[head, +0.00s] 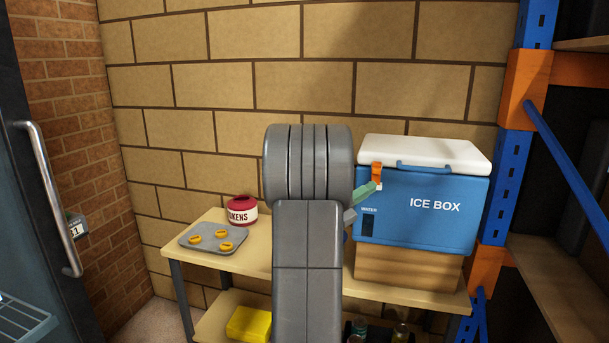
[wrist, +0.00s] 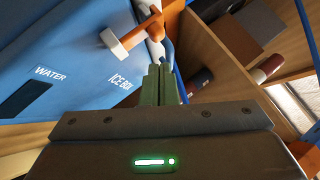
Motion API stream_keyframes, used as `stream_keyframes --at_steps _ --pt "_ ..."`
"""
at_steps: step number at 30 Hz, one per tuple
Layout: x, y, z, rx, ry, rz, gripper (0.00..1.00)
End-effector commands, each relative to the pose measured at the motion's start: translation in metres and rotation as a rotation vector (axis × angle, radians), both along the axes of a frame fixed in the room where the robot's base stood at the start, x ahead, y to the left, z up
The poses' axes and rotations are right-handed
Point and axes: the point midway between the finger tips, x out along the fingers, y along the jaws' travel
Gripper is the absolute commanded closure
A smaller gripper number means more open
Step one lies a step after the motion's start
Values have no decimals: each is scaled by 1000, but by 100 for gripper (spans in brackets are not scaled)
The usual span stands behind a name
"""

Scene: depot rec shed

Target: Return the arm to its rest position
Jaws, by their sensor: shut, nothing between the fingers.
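My arm stands upright in the middle of the head view. My gripper (head: 368,190) shows only partly past it, with green fingers close to the front left of the blue ice box (head: 440,215). In the wrist view the two green fingers (wrist: 159,72) are together with nothing between them. The ice box (wrist: 60,45) fills the left of that view, marked WATER and ICE BOX. An orange tap (head: 376,173) is on the box front; in the wrist view the tap (wrist: 148,28) with a pale end lies just beyond the fingertips. I cannot tell whether they touch.
The ice box stands on a wooden block (head: 405,270) on a table (head: 255,262). A grey tray (head: 190,239) with several yellow rings and a red tin (head: 242,211) are left of my arm. A yellow item (head: 248,324) lies below. Blue-orange shelving (head: 520,90) stands right.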

Motion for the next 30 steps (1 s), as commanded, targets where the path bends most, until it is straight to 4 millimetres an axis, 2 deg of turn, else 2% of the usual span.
stream_keyframes --at_steps 1,30 --pt "1 0 6 5 16 0 100" --pt "2 3 25 87 305 0 100"
